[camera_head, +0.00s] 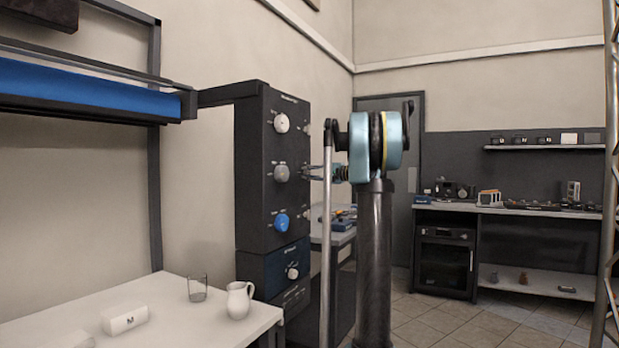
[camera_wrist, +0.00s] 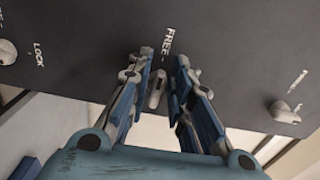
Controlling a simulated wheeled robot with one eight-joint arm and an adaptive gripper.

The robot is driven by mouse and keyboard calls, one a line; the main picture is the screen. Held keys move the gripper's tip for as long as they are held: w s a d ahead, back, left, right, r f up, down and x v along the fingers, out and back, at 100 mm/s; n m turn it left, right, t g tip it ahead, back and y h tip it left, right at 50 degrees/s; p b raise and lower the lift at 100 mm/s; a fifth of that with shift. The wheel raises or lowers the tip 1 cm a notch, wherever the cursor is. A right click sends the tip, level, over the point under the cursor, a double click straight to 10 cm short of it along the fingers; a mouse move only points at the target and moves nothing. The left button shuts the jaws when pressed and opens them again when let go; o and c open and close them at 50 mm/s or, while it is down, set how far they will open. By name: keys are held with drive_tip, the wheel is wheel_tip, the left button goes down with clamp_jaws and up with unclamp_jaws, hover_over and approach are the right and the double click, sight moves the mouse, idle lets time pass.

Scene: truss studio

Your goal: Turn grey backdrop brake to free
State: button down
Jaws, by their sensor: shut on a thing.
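The black control panel (camera_head: 258,175) carries a white, a grey and a blue round knob in a column. The grey knob (camera_head: 281,173) is in the middle row, and small brake knobs lie to the right of the column. My gripper (camera_head: 310,172) is at the panel at the grey row, covering the brake there in the head view. In the wrist view my gripper (camera_wrist: 168,84) has its two fingers closed around a small light-grey brake knob (camera_wrist: 156,88). The word FREE is printed just above this knob, whose slim end points roughly toward it.
Neighbouring brake knobs (camera_wrist: 285,112) sit to either side in the wrist view. Below the panel are a glass (camera_head: 198,289) and a white jug (camera_head: 239,300) on a white table (camera_head: 180,320). A blue roll (camera_head: 80,88) hangs at upper left. A workbench (camera_head: 475,209) stands far right.

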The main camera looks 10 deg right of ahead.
drive_tip(key=shift+f, duration=0.2)
drive_tip(key=c, duration=1.7)
unclamp_jaws()
drive_tip(key=v, duration=1.1)
drive_tip(key=shift+s+d, duration=0.2)
drive_tip(key=shift+d, duration=0.15)
